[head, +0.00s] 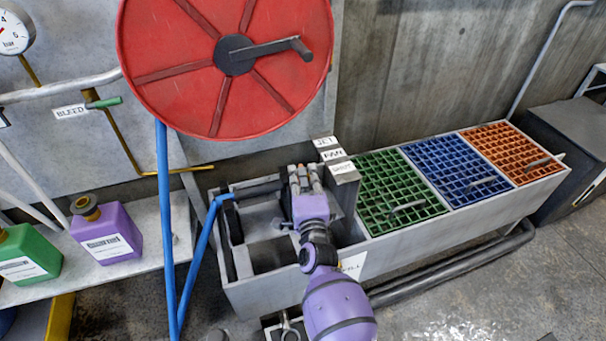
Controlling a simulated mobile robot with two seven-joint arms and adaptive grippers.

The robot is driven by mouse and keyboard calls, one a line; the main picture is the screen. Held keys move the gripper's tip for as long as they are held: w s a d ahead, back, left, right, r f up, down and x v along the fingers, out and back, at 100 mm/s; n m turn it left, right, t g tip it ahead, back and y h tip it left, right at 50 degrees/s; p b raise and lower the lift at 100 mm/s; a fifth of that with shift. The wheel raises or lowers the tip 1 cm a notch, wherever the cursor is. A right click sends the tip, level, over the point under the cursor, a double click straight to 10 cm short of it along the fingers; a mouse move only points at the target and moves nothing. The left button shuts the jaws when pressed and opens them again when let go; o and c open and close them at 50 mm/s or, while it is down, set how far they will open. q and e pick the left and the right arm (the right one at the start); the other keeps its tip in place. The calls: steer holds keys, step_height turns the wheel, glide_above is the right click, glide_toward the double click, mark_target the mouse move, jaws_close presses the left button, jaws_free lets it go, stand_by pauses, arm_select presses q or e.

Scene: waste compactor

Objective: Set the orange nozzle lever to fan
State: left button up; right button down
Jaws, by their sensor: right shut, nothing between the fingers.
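My right gripper (305,178), on a purple arm from the bottom, is shut and empty. Its fingertips are over the left section of the long grey trough (240,292), at the dark nozzle pipe (260,189) that the blue hose (188,262) runs towards. Small stacked plates lie just right of the fingertips: JET (326,142), FAN (332,153) and a lower third one (342,167) that is hard to read. I cannot make out the orange lever; the gripper may hide it. I cannot tell whether the fingers touch anything. My left gripper is not in view.
A red hose reel (190,82) hangs above and behind the gripper. Green (385,175), blue (440,155) and orange (490,140) grates cover the trough to the right. A purple jug (105,235) and a green jug (25,258) stand on the left shelf.

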steer(key=shift+w+a+r, duration=0.15)
steer(key=shift+w+r, duration=0.1)
steer(key=shift+w, duration=0.15)
stand_by(0.5)
steer(key=shift+w+a+r, duration=0.1)
steer(key=shift+w+r, duration=0.05)
steer(key=shift+w, duration=0.1)
stand_by(1.2)
stand_by(0.3)
